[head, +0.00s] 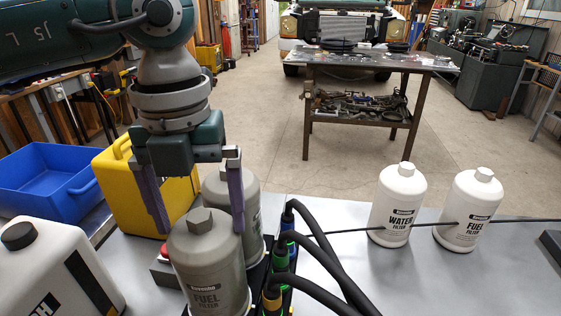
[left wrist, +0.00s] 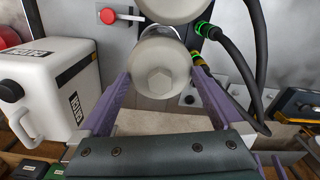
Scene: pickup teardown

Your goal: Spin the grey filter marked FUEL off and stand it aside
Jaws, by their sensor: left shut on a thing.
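The grey filter marked FUEL (head: 208,272) stands upright at the front of the bench, with its hex top up. My left gripper (head: 201,231) comes down over it from above, one purple finger on each side, and is shut on its upper body. In the left wrist view the filter's round top and hex (left wrist: 160,82) sit between the fingers. A second grey filter (head: 222,184) stands just behind it, its label mostly hidden; part of it shows at the top of the left wrist view (left wrist: 172,8). My right gripper is not in view.
Black hoses (head: 318,255) with coloured collars run close on the right. White filters marked WATER (head: 398,207) and FUEL (head: 468,213) stand farther right, a thin dark line crossing them. A white jug (head: 60,275), yellow case (head: 125,190) and blue bin (head: 45,183) are left. Bare bench lies front right.

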